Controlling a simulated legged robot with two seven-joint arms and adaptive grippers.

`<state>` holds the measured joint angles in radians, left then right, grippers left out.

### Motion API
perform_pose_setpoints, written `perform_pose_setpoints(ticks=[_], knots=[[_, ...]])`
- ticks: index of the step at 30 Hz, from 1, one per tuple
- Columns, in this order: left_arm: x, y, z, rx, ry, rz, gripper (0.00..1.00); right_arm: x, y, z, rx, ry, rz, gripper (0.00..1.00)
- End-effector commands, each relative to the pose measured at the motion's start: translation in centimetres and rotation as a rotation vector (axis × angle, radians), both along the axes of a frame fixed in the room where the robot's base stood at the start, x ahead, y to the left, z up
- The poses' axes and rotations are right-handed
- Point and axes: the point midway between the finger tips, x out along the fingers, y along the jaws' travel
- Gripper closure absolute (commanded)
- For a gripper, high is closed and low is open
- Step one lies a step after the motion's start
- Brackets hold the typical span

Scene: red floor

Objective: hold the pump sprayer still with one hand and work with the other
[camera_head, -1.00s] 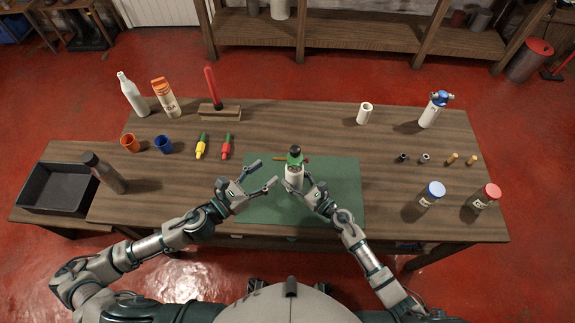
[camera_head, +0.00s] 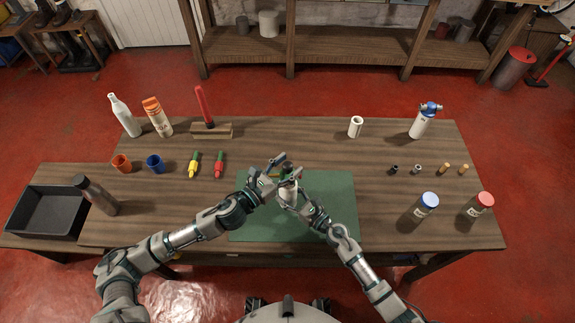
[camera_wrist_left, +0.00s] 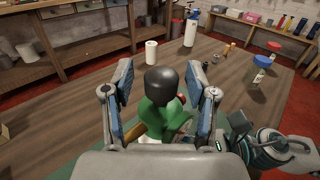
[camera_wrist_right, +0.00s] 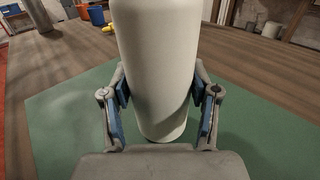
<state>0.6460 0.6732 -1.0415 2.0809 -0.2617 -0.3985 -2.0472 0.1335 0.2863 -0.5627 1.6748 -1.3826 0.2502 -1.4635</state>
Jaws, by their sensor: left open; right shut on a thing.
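The pump sprayer (camera_head: 288,188) stands over the green mat (camera_head: 330,215) near the middle of the table. In the left wrist view its green head (camera_wrist_left: 168,118) with a black knob (camera_wrist_left: 161,80) shows; in the right wrist view its white body (camera_wrist_right: 158,50) fills the middle. My right gripper (camera_wrist_right: 158,88) is shut on the white body, a finger on each side. My left gripper (camera_wrist_left: 162,70) is open, with its fingers on both sides of the head and knob and gaps between. In the head view the left hand partly hides the sprayer.
A white bottle with a blue head (camera_head: 424,122) stands at the back right. Blue-lid (camera_head: 424,207) and red-lid (camera_head: 478,207) jars are at the right. A dark bottle (camera_head: 97,196) stands near the black tray (camera_head: 45,212) at left.

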Motion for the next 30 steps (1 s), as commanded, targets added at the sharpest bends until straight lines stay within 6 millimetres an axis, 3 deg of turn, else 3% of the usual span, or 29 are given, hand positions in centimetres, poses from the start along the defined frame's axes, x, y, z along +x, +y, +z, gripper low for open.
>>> perform_pose_setpoints(ticks=[3, 10, 17, 24, 30], knots=[[0.0, 0.0, 0.0, 0.000, 0.000, 0.000, 0.45, 0.0, -0.1, 0.0, -0.001, -0.001, -0.001, 0.93], [0.0, 0.0, 0.0, 0.000, 0.000, 0.000, 1.00, 0.0, -0.1, 0.0, -0.001, -0.001, -0.001, 0.93], [0.1, 0.1, 0.4, 0.001, -0.002, 0.002, 1.00, 0.0, 0.0, 0.0, -0.001, -0.001, -0.001, 0.93], [0.2, 0.2, 4.6, 0.001, -0.010, 0.001, 1.00, 0.0, 0.0, 0.0, -0.002, -0.001, 0.000, 0.93], [0.2, 0.2, 6.5, 0.001, -0.006, 0.004, 1.00, 0.0, 0.0, 0.0, -0.002, -0.001, 0.000, 0.93]])
